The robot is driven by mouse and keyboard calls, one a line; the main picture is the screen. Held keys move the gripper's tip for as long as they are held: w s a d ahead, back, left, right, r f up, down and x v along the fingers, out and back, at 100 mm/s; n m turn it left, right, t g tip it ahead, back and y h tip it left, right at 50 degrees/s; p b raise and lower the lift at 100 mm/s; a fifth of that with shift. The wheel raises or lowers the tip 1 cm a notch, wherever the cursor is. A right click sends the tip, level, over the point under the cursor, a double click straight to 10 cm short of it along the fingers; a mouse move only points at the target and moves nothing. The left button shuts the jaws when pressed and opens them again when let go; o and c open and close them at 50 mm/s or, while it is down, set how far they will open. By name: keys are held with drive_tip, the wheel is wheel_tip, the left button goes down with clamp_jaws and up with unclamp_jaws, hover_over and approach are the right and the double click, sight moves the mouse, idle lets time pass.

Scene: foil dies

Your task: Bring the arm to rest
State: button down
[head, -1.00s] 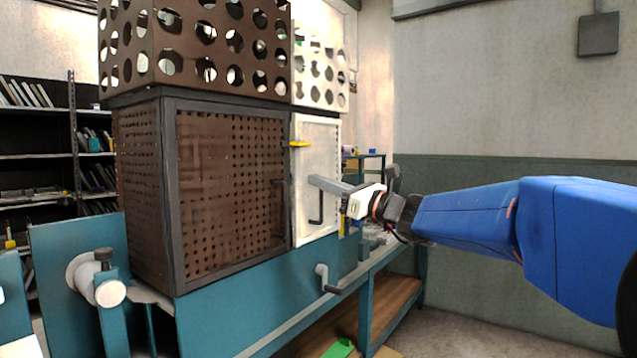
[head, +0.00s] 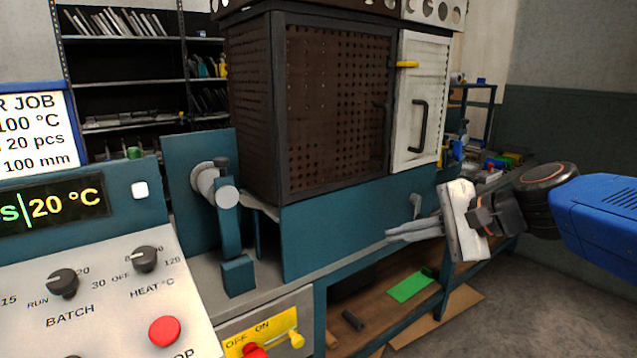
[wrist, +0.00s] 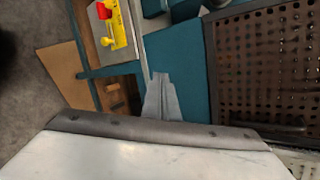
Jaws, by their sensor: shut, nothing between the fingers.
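My gripper (head: 390,235) is in the right half of the head view, in front of the teal machine base (head: 345,218). Its grey fingers point left and are together, with nothing between them. My blue arm reaches in from the right edge of the head view. The gripper looks apart from the machine, though the exact gap is hard to tell.
A brown perforated cabinet door (head: 335,100) and a white door (head: 422,100) with a black handle are both shut. A control panel (head: 100,290) with knobs and a red button stands at left. A green sheet (head: 411,285) lies on the lower shelf. Shelving stands behind.

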drive_tip(key=s+d+f+n+g+h, duration=0.1)
drive_tip(key=s+d+f+n+h, duration=0.3)
drive_tip(key=s+d+f+n, duration=0.2)
drive_tip(key=s+d+f+n+g+h, duration=0.1)
drive_tip(key=s+d+f+n+h, duration=0.4)
drive_tip(key=s+f, duration=0.5)
drive_tip(key=shift+s+d+f+n+g, duration=0.3)
drive_tip(key=shift+d+f+n, duration=0.35)
drive_tip(key=shift+d+n, duration=0.35)
